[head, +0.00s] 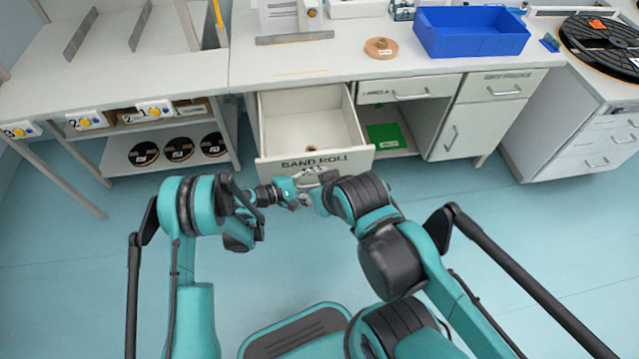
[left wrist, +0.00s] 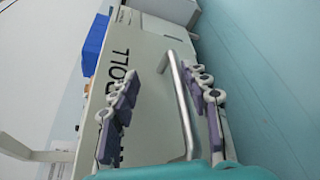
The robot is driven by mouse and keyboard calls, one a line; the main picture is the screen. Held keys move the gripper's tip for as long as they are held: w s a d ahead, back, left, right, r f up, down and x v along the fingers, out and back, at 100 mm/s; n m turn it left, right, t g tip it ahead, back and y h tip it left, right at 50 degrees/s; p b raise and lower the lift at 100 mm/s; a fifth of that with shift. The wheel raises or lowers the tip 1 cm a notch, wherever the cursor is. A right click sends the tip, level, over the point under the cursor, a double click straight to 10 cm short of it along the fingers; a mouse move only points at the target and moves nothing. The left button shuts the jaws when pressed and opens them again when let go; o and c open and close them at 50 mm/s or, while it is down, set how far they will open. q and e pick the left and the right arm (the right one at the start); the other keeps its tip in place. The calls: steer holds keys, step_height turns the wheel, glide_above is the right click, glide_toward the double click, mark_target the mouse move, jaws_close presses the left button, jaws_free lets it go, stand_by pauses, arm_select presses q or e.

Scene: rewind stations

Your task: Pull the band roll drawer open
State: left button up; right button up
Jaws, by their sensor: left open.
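The band roll drawer (head: 315,163) stands pulled out from the bench in the head view, its inside showing. Its front carries the lettering "BAND ROLL". In the left wrist view the drawer front (left wrist: 145,70) carries a metal bar handle (left wrist: 182,105). My left gripper (left wrist: 160,100) is open, with a finger on either side of the handle; contact is not clear. In the head view my left gripper (head: 289,190) is at the drawer front, partly hidden. My right gripper (head: 311,185) is close beside it there; its fingers are too small and overlapped to read.
A small brown thing (head: 312,148) lies in the drawer. A blue bin (head: 470,42) and a brown roll (head: 381,47) are on the bench top. A cupboard door (head: 461,130) is to the right. The floor (head: 500,260) at the right is clear.

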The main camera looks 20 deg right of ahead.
arm_select(q)
step_height(320, 180, up, 8)
steer(key=shift+f, duration=0.2)
stand_by(0.4)
steer(key=shift+w+a+r, duration=0.15)
steer(key=shift+a, duration=0.05)
steer(key=a+r+m+t+y, duration=0.1)
steer(key=a+r+t+y, duration=0.15)
steer(key=a+r, duration=0.5)
steer(key=a+r+m+t+y, duration=0.15)
steer(key=a+r+y, duration=0.25)
steer(key=a, duration=0.6)
steer(key=s+a+r+m+y, duration=0.1)
steer(key=s+a+y, duration=0.2)
steer(key=s+a, duration=0.2)
steer(key=s+a+r+m+t+y, duration=0.1)
steer(key=s+a, duration=0.5)
steer(key=a, duration=0.6)
steer(key=s+a+m+t+y, duration=0.1)
steer(key=s+a+m+y, duration=0.1)
steer(key=s+a+y, duration=0.3)
steer(key=s+a, duration=0.1)
steer(key=a, duration=0.3)
steer(key=shift+s+r, duration=0.15)
steer(key=shift+r, duration=0.25)
